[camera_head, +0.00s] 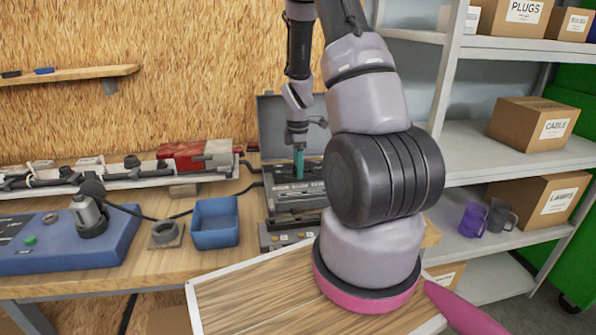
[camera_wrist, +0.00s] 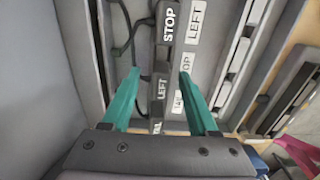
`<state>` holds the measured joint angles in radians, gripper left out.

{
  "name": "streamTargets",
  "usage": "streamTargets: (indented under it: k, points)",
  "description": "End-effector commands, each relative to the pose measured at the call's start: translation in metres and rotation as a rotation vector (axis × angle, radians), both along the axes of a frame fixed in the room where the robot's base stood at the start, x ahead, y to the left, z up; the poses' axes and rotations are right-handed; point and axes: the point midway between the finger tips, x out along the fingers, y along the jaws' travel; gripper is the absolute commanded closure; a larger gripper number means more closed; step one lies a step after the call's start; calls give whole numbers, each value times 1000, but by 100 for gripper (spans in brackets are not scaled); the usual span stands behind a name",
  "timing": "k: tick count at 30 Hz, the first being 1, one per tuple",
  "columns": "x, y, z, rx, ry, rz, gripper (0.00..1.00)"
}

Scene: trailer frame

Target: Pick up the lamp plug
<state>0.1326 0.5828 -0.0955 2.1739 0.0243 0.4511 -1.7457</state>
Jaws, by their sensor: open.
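My gripper (camera_head: 299,170) points down over an open grey case (camera_head: 272,125) on the bench. In the wrist view, its two teal fingers (camera_wrist: 159,74) are open and apart. Between and beyond them run dark blocks marked "STOP" (camera_wrist: 168,22) and "LEFT" (camera_wrist: 161,88). White labels lie just to the right, and a thin black cable (camera_wrist: 122,45) curves to the left. I cannot tell which piece is the lamp plug. Nothing is clearly held. The fingers hide part of the case's contents.
A blue box (camera_head: 60,240) with a grey cylindrical connector (camera_head: 88,215) stands left, its black cable running towards the case. Shelves with cartons (camera_head: 530,125) stand right.

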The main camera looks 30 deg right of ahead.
Motion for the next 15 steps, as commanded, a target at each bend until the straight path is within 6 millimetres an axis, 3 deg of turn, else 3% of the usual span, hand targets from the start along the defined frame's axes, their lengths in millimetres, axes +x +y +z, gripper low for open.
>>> streamTargets:
  k: [2, 6, 7, 15]
  points:
    - [0, 0, 0, 0, 0, 0, 40]
    - [0, 0, 0, 0, 0, 0, 94]
    - [0, 0, 0, 0, 0, 0, 100]
    - [0, 0, 1, 0, 0, 0, 100]
